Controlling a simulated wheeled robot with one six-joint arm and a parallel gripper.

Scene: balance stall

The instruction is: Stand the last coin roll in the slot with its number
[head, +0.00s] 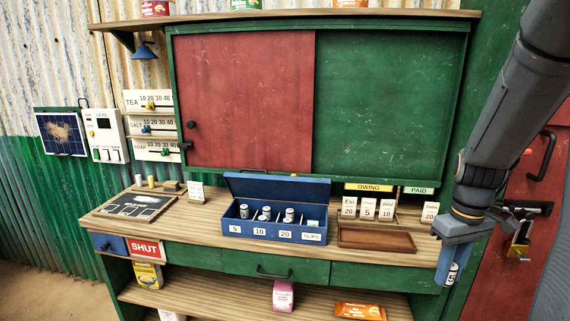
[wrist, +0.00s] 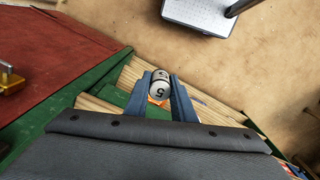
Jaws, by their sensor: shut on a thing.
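My gripper (head: 453,262) is shut on a white coin roll (head: 451,275) marked 5, in front of the right end of the counter and below its top. In the wrist view the roll (wrist: 160,89) sits between the two blue fingers, its 5 showing. The blue cash box (head: 272,234) stands on the counter to the left of my gripper, its lid open. Its front labels read 5, 10, 20 and SLIPS. One roll (head: 244,211) stands behind the 5 label, and other rolls stand behind 10 and 20. The slot floors are hidden.
A brown tray (head: 376,249) lies right of the box. Price cards (head: 367,209) stand behind it under the OWING sign. A dark board (head: 134,205) lies on the counter's left. The shelf below holds a pink packet (head: 283,296). A red door (head: 515,200) is at right.

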